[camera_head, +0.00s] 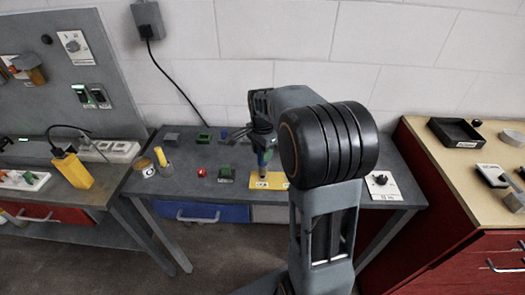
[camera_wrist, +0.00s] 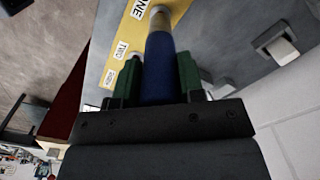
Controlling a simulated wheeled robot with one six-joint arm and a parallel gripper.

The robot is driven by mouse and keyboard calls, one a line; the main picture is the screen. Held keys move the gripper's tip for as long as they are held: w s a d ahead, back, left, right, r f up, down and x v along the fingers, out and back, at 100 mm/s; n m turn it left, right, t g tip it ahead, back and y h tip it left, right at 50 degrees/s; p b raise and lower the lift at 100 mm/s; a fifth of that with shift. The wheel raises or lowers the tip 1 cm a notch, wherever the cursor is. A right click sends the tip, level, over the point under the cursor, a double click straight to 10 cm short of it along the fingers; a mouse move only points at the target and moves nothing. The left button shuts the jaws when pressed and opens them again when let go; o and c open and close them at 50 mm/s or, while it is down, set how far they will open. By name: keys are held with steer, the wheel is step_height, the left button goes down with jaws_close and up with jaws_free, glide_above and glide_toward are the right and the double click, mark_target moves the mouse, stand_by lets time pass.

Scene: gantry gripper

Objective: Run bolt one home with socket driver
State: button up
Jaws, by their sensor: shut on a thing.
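My gripper (camera_head: 263,145) is over the yellow plate (camera_head: 274,181) on the middle bench. In the wrist view its green fingers (camera_wrist: 158,72) are shut on the socket driver (camera_wrist: 160,48), which has a blue handle and a silver socket end. The driver points down at the plate, its socket beside the label ONE (camera_wrist: 139,9). Bolt one is not visible, and I cannot tell whether the socket is seated on it. The label TWO (camera_wrist: 121,50) and a third label (camera_wrist: 110,77) follow along the yellow plate (camera_wrist: 112,36). A small pale part near TWO is mostly hidden by a finger.
A tape roll (camera_head: 147,171) and a yellow-handled tool (camera_head: 160,157) are further left. A white panel with a dark knob (camera_head: 381,181) lies right. My arm hides part of the bench.

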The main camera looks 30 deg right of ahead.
steer(key=shift+f+b, duration=0.3)
steer(key=shift+f, duration=0.1)
steer(key=shift+f+b, duration=0.3)
steer(key=shift+f, duration=0.1)
steer(key=shift+f, duration=0.1)
steer(key=shift+s+f+p, duration=0.1)
steer(key=shift+f+p, duration=0.25)
steer(key=shift+p, duration=0.05)
stand_by(1.7)
steer(key=shift+r+p, duration=0.15)
steer(key=shift+p, duration=0.2)
stand_by(0.5)
steer(key=shift+r+p, duration=2.65)
steer(key=shift+r, duration=0.85)
